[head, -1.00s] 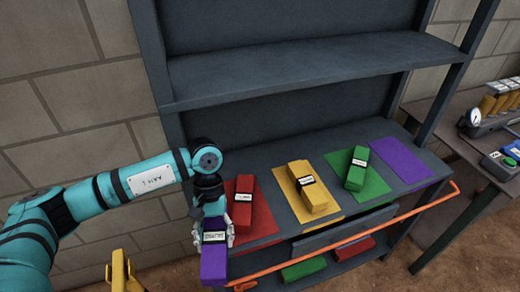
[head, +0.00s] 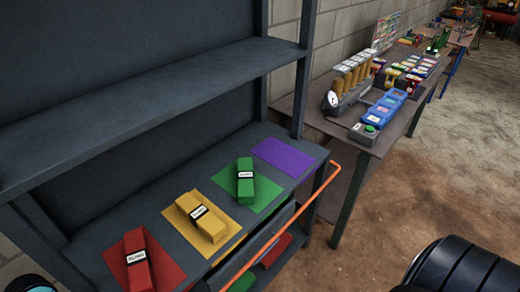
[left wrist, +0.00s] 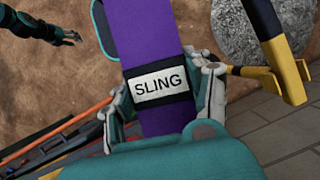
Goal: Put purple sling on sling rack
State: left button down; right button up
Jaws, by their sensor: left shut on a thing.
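The purple sling (left wrist: 148,40) is a long purple block with a white SLING label on a black band. My left gripper (left wrist: 163,86) is shut on it around the label, in the left wrist view. Neither the purple sling nor the left gripper shows in the head view. The sling rack (head: 85,232) is a dark grey shelf. Its purple mat (head: 283,156) is bare, at the right end of the shelf. My right gripper (left wrist: 66,36) shows small at the upper left of the left wrist view; its jaws are unclear.
A red sling (head: 137,262), a yellow sling (head: 203,217) and a green sling (head: 245,180) lie on matching mats. An orange rail (head: 285,226) runs along the rack's front edge. A bench (head: 372,148) with devices stands beyond the rack. A grey boulder (left wrist: 262,30) is near the left gripper.

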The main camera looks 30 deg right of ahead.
aim_at(282, 155)
jog(key=i+l+u, duration=0.1)
jog(key=l+u, duration=0.15)
jog(key=l, duration=1)
jog(key=l+u, duration=0.25)
jog(key=l, duration=3.15)
